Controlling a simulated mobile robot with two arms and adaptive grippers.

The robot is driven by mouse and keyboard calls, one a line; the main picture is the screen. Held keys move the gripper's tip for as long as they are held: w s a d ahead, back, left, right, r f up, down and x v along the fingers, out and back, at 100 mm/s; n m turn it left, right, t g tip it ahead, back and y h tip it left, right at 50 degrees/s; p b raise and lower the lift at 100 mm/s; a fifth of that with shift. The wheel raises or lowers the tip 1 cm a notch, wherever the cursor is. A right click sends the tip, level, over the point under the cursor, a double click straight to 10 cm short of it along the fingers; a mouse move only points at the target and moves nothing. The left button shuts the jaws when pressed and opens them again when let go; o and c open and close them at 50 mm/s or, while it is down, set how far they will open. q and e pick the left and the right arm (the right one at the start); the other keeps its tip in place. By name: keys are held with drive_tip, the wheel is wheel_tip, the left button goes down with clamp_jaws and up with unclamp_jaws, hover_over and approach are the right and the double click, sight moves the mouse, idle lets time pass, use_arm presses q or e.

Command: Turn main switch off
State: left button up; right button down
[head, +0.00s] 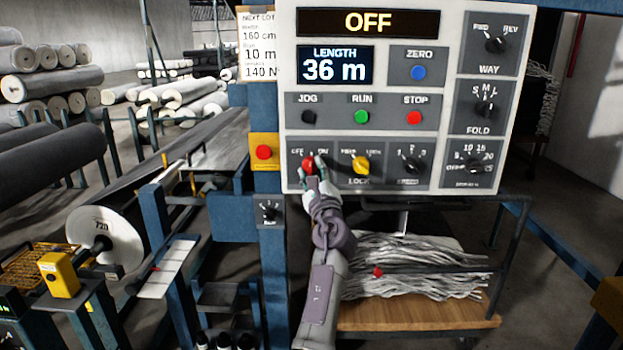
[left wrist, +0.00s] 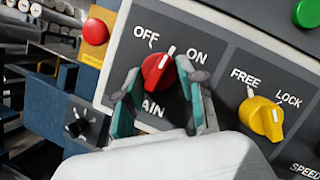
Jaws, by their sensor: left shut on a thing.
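The main switch is a red knob (head: 308,168) at the lower left of the white control panel (head: 390,12). In the left wrist view the red knob (left wrist: 155,74) has its white pointer between the OFF and ON labels. My left gripper (head: 314,172) reaches up to it from below. In the left wrist view my left gripper (left wrist: 158,88) has its teal-padded fingers on either side of the knob, shut on it. The fingers partly cover the label below the knob. The display (head: 368,22) at the panel's top reads OFF. My right gripper is not in view.
A yellow FREE/LOCK knob (head: 360,165) sits just right of the main switch. A red button on a yellow box (head: 263,152) is close on the left. Black, green and red buttons are above. A shelf with grey strands (head: 420,265) lies below the panel.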

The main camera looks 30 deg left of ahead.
use_arm(q)
drive_tip(key=n+g, duration=0.1)
drive_tip(key=n, duration=0.1)
drive_tip(key=n+g, duration=0.1)
drive_tip(key=n, duration=0.1)
drive_tip(key=n+b, duration=0.1)
drive_tip(key=n, duration=0.1)
drive_tip(key=shift+w+d+r+n+g, duration=0.1)
drive_tip(key=shift+r+n+g, duration=0.15)
drive_tip(key=shift+n+g, duration=0.15)
drive_tip(key=shift+r+n+g+h+p, duration=0.1)
drive_tip(key=shift+n+g+h+p, duration=0.25)
drive_tip(key=shift+n, duration=0.8)
drive_tip(key=shift+r+n+g+h+p, duration=0.15)
drive_tip(key=shift+n+g, duration=0.3)
drive_tip(key=shift+n, duration=0.7)
drive_tip(key=o, duration=1.2)
drive_tip(key=shift+f, duration=0.1)
drive_tip(key=shift+c, duration=0.2)
drive_tip(key=v, duration=0.7)
drive_tip(key=shift+d, duration=0.2)
